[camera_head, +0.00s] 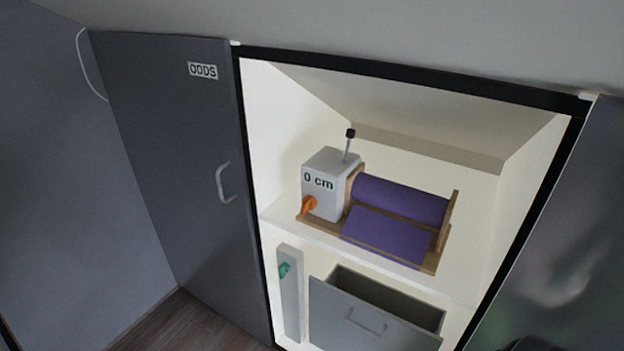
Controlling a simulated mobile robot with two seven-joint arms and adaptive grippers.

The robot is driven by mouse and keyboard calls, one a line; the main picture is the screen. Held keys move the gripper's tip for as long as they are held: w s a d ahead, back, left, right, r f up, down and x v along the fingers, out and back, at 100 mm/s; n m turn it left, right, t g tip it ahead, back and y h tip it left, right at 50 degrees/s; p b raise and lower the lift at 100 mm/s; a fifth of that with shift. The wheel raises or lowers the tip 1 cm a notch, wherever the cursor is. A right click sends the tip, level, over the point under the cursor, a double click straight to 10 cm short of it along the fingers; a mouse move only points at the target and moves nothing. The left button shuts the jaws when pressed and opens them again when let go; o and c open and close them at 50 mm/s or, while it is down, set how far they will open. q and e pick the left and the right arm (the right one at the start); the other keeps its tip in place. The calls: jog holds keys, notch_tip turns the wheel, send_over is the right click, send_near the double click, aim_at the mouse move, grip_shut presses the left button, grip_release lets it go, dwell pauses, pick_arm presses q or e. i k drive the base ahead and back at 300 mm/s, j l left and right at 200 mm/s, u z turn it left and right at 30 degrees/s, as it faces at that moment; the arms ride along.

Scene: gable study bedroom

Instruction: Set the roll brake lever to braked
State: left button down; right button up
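A roll device stands on the shelf inside the open cupboard. It has a light grey box (324,181) with a "0 cm" label and a purple roll (400,199) on a wooden base (429,265). A thin metal lever (348,146) with a black knob rises from the top of the box, leaning slightly right. An orange handle (308,204) sits low on the front of the box. No label marks either as the brake lever. A purple sheet (388,234) lies in front of the roll. Neither gripper is in view.
An open grey door marked "ODDS" (170,180) stands at left, with a handle (223,183). Below the shelf are a partly open grey drawer (365,320) and a pale upright panel (291,300) with a green knob (284,269). A sloped ceiling limits room above; another dark panel (565,240) stands at right.

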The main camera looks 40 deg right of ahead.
aim_at(350, 133)
jog(key=l+z, duration=0.15)
jog(key=z, duration=0.25)
jog(key=i+l+z, duration=0.1)
jog(key=z, duration=0.35)
jog(key=l+z, duration=0.1)
jog(key=z, duration=0.3)
jog(key=i+j+z, duration=0.15)
jog(key=z, duration=0.25)
jog(key=i+j+z, duration=0.1)
jog(key=z, duration=0.3)
jog(key=i+j+z, duration=0.1)
jog(key=j+z, duration=0.3)
jog(key=k+l+z, duration=0.15)
jog(key=l, duration=0.25)
jog(key=k+l+u, duration=0.2)
jog(key=k, duration=0.15)
jog(key=i+j+z, duration=0.3)
jog(key=i+j, duration=0.2)
jog(key=j, duration=0.25)
